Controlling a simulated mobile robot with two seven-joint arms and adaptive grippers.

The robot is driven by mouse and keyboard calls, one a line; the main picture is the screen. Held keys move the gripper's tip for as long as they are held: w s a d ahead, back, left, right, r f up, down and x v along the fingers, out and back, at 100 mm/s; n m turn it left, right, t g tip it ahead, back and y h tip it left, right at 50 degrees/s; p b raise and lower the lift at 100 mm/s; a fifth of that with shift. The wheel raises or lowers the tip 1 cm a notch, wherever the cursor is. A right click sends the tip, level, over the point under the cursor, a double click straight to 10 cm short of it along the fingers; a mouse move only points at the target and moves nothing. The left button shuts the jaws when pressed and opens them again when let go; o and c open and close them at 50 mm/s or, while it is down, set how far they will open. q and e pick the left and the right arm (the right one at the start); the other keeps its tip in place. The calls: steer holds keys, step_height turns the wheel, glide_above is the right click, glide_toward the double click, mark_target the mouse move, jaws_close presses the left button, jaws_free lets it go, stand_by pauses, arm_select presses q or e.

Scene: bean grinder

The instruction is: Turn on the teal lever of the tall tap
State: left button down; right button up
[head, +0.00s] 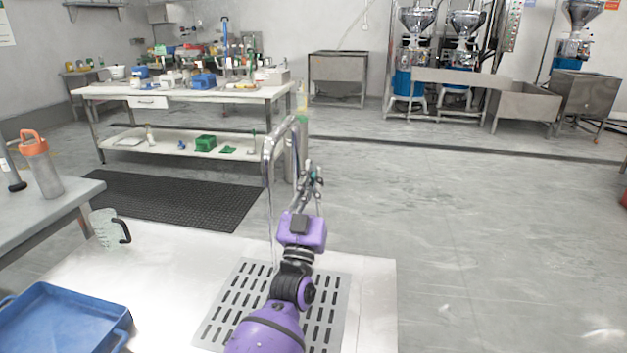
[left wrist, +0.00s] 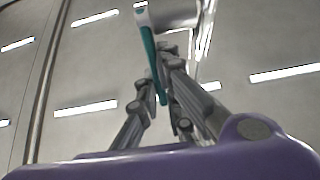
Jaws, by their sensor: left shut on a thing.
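The tall tap (head: 267,152) is a grey metal gooseneck behind the slotted drain plate, left of my left gripper. A thin pale streak runs down from its spout to the plate; I cannot tell whether it is water. My left gripper (head: 312,180) reaches up beside the tap. In the left wrist view the teal lever (left wrist: 150,55) slants down from a pale grey tap part (left wrist: 175,15) to between the fingers of my left gripper (left wrist: 166,80), which are closed on it. In the head view the lever is mostly hidden by the fingers. My right gripper is out of view.
The slotted drain plate (head: 235,290) lies on the white counter (head: 372,300). A blue tray (head: 62,318) and a clear jug with a black handle (head: 104,228) are at left. An orange-lidded bottle (head: 41,165) stands on a grey table. The floor right of the counter is clear.

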arm_select(q)
steer(key=c, duration=2.2)
jaws_free()
step_height(320, 180, up, 10)
steer(key=shift+r, duration=0.1)
steer(key=shift+c, duration=0.4)
